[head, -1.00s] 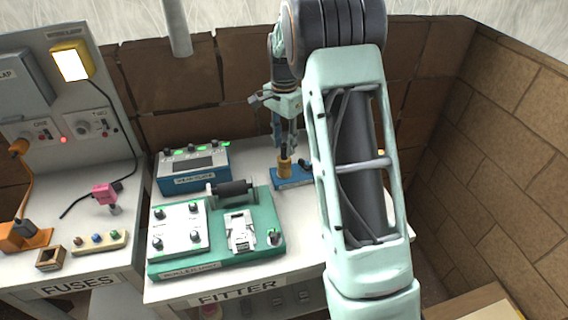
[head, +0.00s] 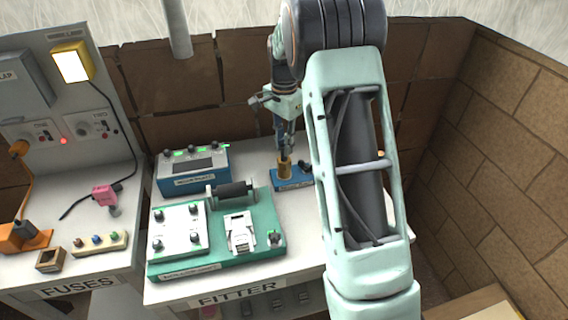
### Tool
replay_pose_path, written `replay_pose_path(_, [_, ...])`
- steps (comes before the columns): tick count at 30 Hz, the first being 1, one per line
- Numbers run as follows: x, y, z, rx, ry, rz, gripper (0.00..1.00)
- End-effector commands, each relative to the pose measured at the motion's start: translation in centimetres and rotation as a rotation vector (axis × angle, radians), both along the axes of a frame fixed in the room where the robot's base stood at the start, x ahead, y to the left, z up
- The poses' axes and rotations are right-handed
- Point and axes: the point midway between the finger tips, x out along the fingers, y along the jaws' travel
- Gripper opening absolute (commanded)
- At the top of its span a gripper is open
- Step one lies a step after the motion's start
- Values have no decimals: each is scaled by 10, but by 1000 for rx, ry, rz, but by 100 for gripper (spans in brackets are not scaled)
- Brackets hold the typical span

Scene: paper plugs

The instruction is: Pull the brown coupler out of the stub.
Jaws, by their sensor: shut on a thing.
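A tan, brass-like upright stub (head: 285,171) stands on a small blue block (head: 291,184) towards the back right of the bench. A small dark piece, which I take to be the brown coupler (head: 285,155), shows at the stub's top. My gripper (head: 288,151) points down from above and is shut on it. The fingers hide much of the coupler, so I cannot tell how deep it sits in the stub.
A blue box with green lights (head: 193,170) stands left of the stub. A green fixture (head: 262,255) with a dark roller lies in front. My forearm blocks the view to the right. A brick wall (head: 235,90) runs behind the bench.

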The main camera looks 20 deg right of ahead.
Motion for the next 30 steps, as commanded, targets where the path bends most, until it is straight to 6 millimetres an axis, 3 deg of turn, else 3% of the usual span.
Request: replay_pose_path(30, [0, 0, 9, 0, -1, 0, 0])
